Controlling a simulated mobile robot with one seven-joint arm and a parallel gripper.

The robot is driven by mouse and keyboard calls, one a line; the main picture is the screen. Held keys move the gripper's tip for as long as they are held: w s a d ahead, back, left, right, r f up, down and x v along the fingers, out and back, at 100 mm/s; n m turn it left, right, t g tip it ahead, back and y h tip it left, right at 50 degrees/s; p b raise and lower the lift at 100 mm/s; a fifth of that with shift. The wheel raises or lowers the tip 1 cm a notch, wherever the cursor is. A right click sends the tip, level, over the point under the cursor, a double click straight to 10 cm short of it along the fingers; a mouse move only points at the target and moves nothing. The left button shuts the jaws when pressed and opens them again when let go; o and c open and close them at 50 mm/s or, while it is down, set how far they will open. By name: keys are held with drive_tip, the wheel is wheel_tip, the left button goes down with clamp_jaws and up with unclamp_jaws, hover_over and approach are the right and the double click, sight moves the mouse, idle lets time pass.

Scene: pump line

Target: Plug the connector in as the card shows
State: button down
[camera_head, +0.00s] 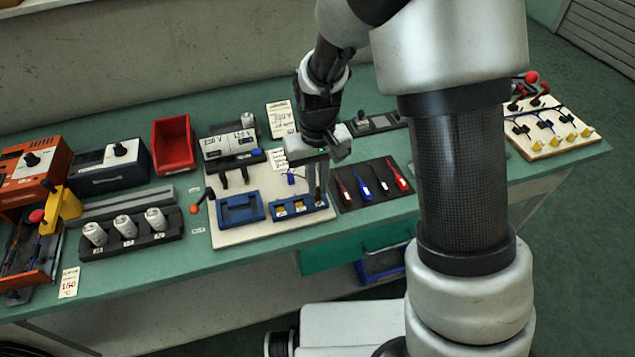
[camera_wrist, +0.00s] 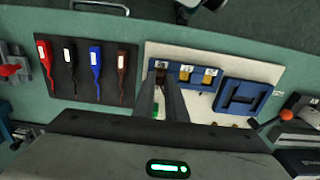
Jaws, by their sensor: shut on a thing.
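My gripper (camera_head: 318,185) points down over the right part of the white board (camera_head: 262,236). In the wrist view its two fingers (camera_wrist: 161,92) are close together, shut on a small dark connector (camera_wrist: 160,76), mostly hidden between them. Its tip is at the end slot of the blue socket block (camera_wrist: 208,88); I cannot tell whether it is seated. The other two slots of the block (camera_head: 290,213) show yellow. A handwritten card (camera_head: 280,119) stands behind the board, with a smaller card (camera_head: 276,158) nearer; their writing is too small to read.
A dark mat (camera_head: 371,201) with brown, blue, black and red tools lies right of the board. A blue frame (camera_head: 240,209) sits left of the socket block. A rack of white cans (camera_head: 125,228), a red bin (camera_head: 173,143) and an orange unit (camera_head: 32,158) stand further left.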

drive_tip(key=shift+f, duration=0.25)
idle(0.4)
idle(0.4)
drive_tip(key=c, duration=2.1)
unclamp_jaws()
drive_tip(key=shift+r, duration=0.15)
drive_tip(key=shift+r+p, duration=1.55)
drive_tip(key=shift+r, duration=0.6)
drive_tip(key=o, duration=0.6)
